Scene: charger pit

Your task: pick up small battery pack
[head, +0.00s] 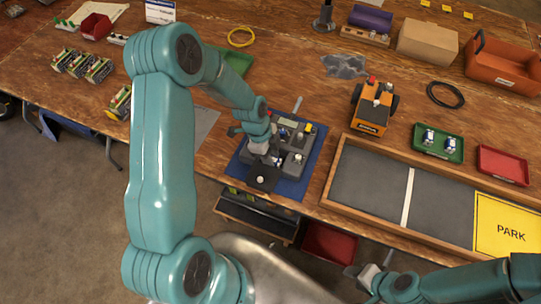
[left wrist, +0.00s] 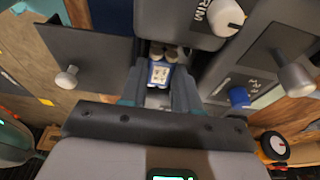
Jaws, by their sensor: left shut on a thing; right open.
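My left gripper (head: 272,148) is low over the grey device (head: 293,162) on the blue mat. In the left wrist view its two fingers (left wrist: 158,90) are shut on a small blue-and-white battery pack (left wrist: 158,74) with rounded ends. The pack sits between dark grey parts of the device; whether it is clear of them cannot be told. In the head view the gripper and arm largely hide the pack. My right gripper (head: 372,272) is open and empty near the bottom edge, in front of the bench.
The blue mat (head: 303,188) lies at the bench's front edge. To the right are an orange toy vehicle (head: 372,110), a wood-framed grey tray (head: 370,180), a green tray (head: 427,153) with two small blue-and-white items, and a red tray (head: 503,168). A yellow PARK sign (head: 508,232) is at far right.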

